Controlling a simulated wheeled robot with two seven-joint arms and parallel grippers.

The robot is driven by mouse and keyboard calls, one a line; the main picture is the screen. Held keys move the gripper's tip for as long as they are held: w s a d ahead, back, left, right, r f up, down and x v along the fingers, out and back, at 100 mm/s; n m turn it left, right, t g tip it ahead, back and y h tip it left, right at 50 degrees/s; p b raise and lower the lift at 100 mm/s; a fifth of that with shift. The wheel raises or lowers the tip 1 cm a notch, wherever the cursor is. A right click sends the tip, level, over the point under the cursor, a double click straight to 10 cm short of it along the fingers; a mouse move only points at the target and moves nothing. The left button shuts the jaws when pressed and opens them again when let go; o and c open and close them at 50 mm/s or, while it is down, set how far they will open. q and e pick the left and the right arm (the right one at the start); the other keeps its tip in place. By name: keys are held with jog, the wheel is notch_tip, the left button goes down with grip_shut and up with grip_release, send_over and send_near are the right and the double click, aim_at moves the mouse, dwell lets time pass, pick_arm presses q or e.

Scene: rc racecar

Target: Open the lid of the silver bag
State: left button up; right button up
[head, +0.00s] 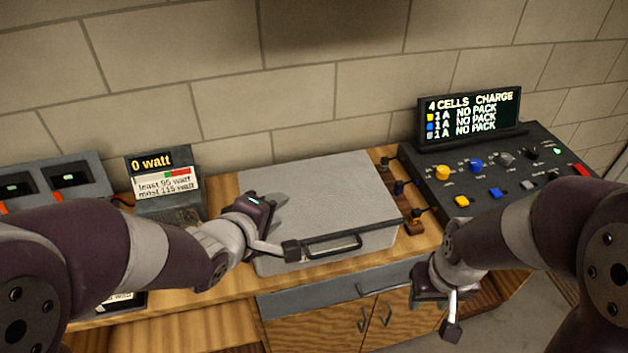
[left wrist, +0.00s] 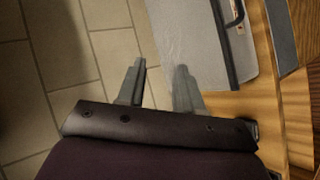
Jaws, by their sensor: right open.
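The silver bag (head: 320,198) is a flat grey case on the wooden counter, with its lid down. Its black handle (head: 332,245) is on the front side. My left gripper (head: 278,232) is at the bag's front left, by the left end of the handle. In the left wrist view its two fingers (left wrist: 158,82) are parted with nothing between them, and the bag (left wrist: 192,40) lies beyond them. Whether a finger touches the bag is unclear. My right gripper (head: 440,298) is open and empty, low in front of the counter, right of the bag.
A charger console (head: 490,180) with knobs and a screen stands right of the bag, beside a small wooden block with plugs (head: 402,200). A watt meter (head: 165,180) and a grey device (head: 50,182) stand to the left. A tiled wall (head: 230,60) is behind.

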pick_arm(q)
jog(key=d+r+n+t+h, duration=0.1)
jog(key=d+r+n+h, duration=0.2)
jog(key=d, duration=0.1)
jog(key=x, duration=1.2)
jog(key=shift+w+r, duration=0.2)
grip_shut()
dwell(0.5)
grip_release()
jog(key=shift+s, duration=0.1)
